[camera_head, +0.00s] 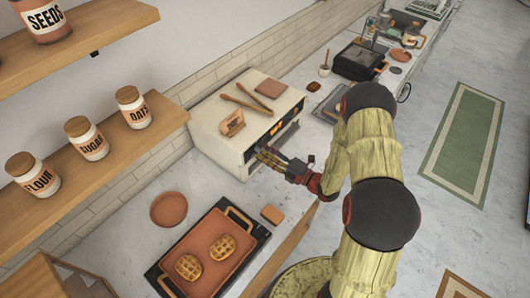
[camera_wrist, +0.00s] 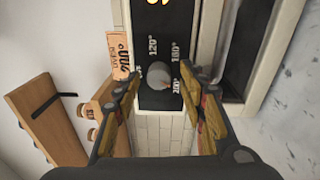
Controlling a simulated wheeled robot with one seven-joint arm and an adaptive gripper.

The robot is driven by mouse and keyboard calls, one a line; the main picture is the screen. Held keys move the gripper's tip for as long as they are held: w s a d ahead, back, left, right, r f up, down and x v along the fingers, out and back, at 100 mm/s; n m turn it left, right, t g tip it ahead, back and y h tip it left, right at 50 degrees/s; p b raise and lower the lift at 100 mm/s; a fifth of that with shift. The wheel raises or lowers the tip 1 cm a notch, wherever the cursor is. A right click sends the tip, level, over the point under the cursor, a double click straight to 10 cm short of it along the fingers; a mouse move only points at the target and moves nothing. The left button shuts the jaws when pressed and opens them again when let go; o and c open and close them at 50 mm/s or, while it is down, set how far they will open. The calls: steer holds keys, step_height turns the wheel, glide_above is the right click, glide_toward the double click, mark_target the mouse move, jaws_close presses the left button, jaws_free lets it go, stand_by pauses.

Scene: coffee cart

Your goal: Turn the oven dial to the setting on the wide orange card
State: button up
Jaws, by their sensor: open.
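The white oven (camera_head: 222,120) stands against the tiled wall, its dark front facing my gripper. An orange card (camera_head: 233,122) stands on top of it; the card also shows at the left in the wrist view (camera_wrist: 118,52), turned sideways, its lettering not clearly readable. The round grey dial (camera_wrist: 158,75) is on the dark panel, with 120°, 160° and 200° marks around it and a partly hidden mark at left. A small mark on its lower right edge seems to face 200°. My gripper (camera_head: 266,155) is open, its fingers on either side of the dial; contact cannot be told.
A waffle tray (camera_head: 212,250), a round plate (camera_head: 169,209) and a small block (camera_head: 272,214) are on the counter. Jars stand on the wall shelf (camera_head: 110,150).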

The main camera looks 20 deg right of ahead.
steer(key=v, duration=1.2)
stand_by(0.6)
